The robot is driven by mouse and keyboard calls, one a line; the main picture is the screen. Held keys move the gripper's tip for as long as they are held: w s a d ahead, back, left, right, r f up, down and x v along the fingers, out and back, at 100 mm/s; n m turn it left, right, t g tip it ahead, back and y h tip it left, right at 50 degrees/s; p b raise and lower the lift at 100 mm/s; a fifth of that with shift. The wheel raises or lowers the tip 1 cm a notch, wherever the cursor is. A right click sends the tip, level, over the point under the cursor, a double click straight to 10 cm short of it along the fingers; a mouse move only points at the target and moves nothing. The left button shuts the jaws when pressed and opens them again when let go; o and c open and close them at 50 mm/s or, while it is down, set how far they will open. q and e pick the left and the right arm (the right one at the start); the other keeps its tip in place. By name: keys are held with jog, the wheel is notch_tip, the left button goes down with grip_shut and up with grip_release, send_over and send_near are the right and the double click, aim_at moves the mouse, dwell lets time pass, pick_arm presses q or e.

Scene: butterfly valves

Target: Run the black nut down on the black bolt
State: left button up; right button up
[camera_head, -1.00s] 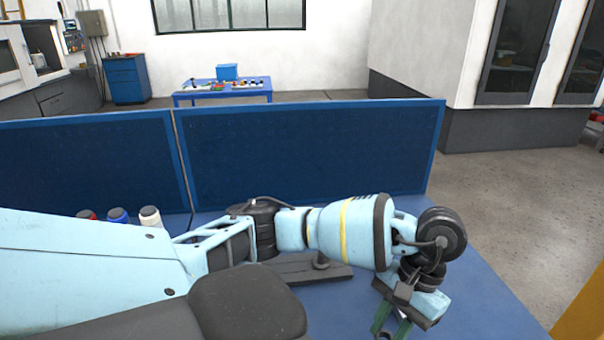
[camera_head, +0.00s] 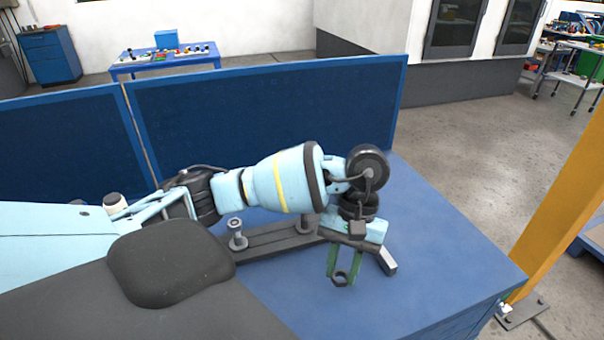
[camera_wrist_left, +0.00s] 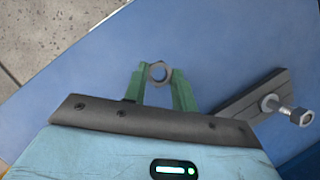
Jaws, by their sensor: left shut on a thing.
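My left gripper (camera_head: 343,270) has green fingers shut on a dark hex nut, the black nut (camera_head: 341,284). The nut also shows between the fingertips in the left wrist view (camera_wrist_left: 158,83), its hole open and empty. A dark bar (camera_head: 272,241) lies on the blue table behind the gripper. A dark upright post, seemingly the black bolt (camera_head: 304,223), stands on the bar, partly hidden by my left wrist. The nut is apart from it, nearer the viewer and to the right. My right gripper is not in view.
A silver bolt with a nut on it (camera_head: 237,232) stands on the bar's left part and also shows in the left wrist view (camera_wrist_left: 300,115). A blue panel (camera_head: 270,120) borders the table's back. The blue tabletop (camera_head: 440,235) is clear to the right.

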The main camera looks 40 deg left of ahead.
pick_arm(q)
jog(key=w+a+r+n+t, duration=0.2)
jog(key=a+n, duration=0.3)
jog(key=n, duration=0.6)
jog(key=w+a+r+n+t+y, duration=0.1)
jog(key=a+r+n+t, duration=0.3)
jog(key=n, duration=0.8)
jog(key=w+a+r+n+t+y, duration=0.1)
jog(key=w+a+r+n+t, duration=0.1)
jog(key=a+n, duration=0.5)
jog(key=shift+w+a+r+n+t, duration=0.35)
jog(key=shift+w+n, duration=0.55)
jog(key=shift+n, duration=1.6)
jog(key=shift+f, duration=0.1)
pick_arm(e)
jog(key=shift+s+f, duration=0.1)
pick_arm(q)
jog(key=shift+f+b, duration=1.1)
jog(key=shift+f, duration=1.45)
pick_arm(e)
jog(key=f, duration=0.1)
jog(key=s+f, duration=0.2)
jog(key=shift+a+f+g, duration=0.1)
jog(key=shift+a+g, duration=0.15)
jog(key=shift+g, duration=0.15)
pick_arm(q)
jog(key=shift+f, duration=0.1)
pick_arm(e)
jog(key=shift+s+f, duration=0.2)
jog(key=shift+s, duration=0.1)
